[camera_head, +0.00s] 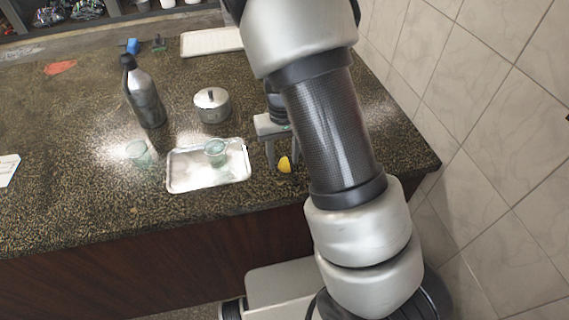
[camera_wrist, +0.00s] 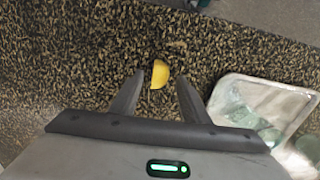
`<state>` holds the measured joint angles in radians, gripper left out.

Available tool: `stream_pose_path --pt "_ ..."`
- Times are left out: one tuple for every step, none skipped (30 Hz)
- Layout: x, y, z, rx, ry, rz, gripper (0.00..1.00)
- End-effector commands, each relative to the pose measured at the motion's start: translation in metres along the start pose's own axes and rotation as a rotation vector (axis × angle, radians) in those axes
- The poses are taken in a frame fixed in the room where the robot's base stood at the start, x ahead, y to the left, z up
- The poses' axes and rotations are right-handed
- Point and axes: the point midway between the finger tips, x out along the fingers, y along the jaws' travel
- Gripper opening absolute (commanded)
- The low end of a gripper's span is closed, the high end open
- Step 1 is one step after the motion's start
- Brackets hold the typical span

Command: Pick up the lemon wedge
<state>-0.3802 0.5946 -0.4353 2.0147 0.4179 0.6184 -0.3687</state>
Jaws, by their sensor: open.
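The lemon wedge (camera_head: 285,164) is a small yellow piece on the dark speckled counter, just right of the metal tray. In the wrist view the lemon wedge (camera_wrist: 159,74) lies beyond and between the two fingertips, with bare counter around it. My gripper (camera_head: 283,167) is open and points down at the wedge in the head view. In the wrist view my gripper (camera_wrist: 158,82) has its dark fingers apart with nothing held between them. Whether the fingertips touch the counter is unclear.
A metal tray (camera_head: 190,182) holding a glass (camera_head: 215,152) stands left of my gripper. A tiled wall (camera_head: 480,110) is at the right.

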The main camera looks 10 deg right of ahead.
Motion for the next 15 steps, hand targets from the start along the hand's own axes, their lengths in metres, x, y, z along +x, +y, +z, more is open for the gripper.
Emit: stream_pose_path --pt "0.0015 0.0000 0.0002 0.001 0.000 0.000 0.42" --pt "0.0017 0.0000 0.0001 0.001 0.000 0.000 0.42" --pt "0.0015 -0.0001 0.0000 0.000 0.000 -0.001 0.42" --pt "0.0014 -0.0001 0.0000 0.000 0.000 -0.001 0.42" --pt "0.0014 -0.0002 0.0000 0.000 0.000 -0.001 0.42" --pt "0.0013 -0.0002 0.0000 0.000 0.000 -0.001 0.42" --pt "0.0013 -0.0002 0.0001 0.000 0.000 -0.001 0.40" --pt "0.0013 -0.0002 0.0001 0.000 0.000 -0.001 0.35" --pt "0.0012 -0.0002 0.0001 0.000 0.000 -0.001 0.28" --pt "0.0012 -0.0003 0.0001 0.000 0.000 -0.001 0.23" --pt "0.0011 -0.0003 0.0001 0.000 0.000 -0.001 0.18" --pt "0.0011 -0.0003 0.0001 0.000 0.000 -0.001 0.12" --pt "0.0011 -0.0003 0.0001 0.000 0.000 -0.001 0.07" --pt "0.0011 -0.0003 0.0001 0.000 0.000 -0.001 0.01" --pt "0.0011 -0.0003 0.0001 0.000 0.000 -0.001 0.00"
